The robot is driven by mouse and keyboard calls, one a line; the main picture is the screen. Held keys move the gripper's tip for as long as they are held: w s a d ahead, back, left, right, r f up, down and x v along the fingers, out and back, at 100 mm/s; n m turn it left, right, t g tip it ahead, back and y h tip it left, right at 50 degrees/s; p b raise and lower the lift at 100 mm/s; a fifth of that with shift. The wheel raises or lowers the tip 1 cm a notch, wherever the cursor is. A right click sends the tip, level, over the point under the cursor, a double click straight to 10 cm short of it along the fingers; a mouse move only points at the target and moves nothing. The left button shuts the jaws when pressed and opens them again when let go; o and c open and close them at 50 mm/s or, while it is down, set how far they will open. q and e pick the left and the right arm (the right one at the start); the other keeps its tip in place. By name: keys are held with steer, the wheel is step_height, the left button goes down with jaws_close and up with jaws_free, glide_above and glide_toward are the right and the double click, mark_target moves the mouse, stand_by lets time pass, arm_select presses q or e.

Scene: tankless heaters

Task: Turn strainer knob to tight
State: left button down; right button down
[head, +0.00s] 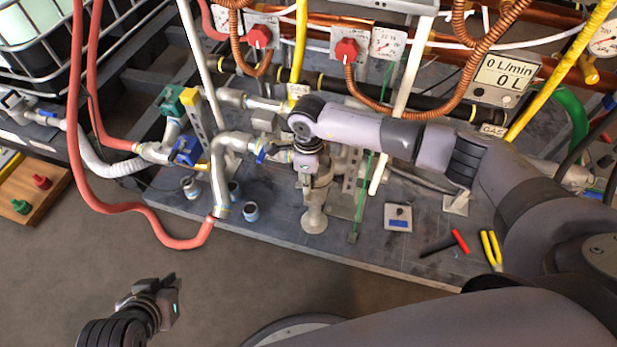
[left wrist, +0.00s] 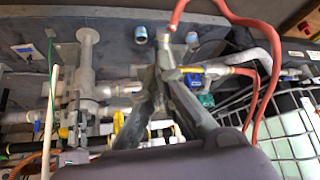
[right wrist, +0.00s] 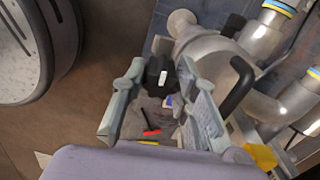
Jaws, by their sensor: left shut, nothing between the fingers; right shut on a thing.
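The strainer is a pale metal fitting (head: 313,218) on the pipework at the middle of the grey bench in the head view. My right gripper (head: 308,172) comes down on it from above and hides its top. In the right wrist view, the black strainer knob (right wrist: 158,76) with a white mark sits between my right fingertips, which are shut on it. The position the knob points to cannot be read. My left gripper (head: 162,298) is shut and empty, low over the floor in front of the bench. Its fingers (left wrist: 164,72) meet in the left wrist view.
A red hose (head: 180,241) loops in front of the bench at left. Red gas knobs (head: 346,50) and orange coiled pipes stand behind.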

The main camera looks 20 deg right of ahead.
arm_select(q)
steer(key=shift+s, duration=0.15)
arm_select(e)
steer(key=m+p, duration=0.1)
steer(key=m, duration=0.2)
steer(key=shift+r+p, duration=0.15)
steer(key=shift+p, duration=0.15)
arm_select(q)
steer(key=s+a+g+p, duration=0.2)
steer(key=s+g, duration=0.1)
steer(key=s, duration=0.3)
arm_select(e)
steer(key=m, duration=0.4)
steer(key=shift+m, duration=0.5)
steer(key=m+p, duration=0.2)
steer(key=m, duration=0.2)
steer(key=shift+p, duration=0.3)
steer(key=m+p, duration=0.3)
steer(key=m, duration=0.3)
arm_select(q)
step_height(320, 180, down, 22)
steer(key=s+g, duration=0.1)
steer(key=s, duration=0.1)
steer(key=shift+s+g+y+p, duration=0.15)
steer(key=shift+g+y+p, duration=0.15)
steer(key=shift+y, duration=0.1)
arm_select(e)
steer(key=shift+m, duration=0.5)
arm_select(q)
steer(key=shift+r, duration=0.1)
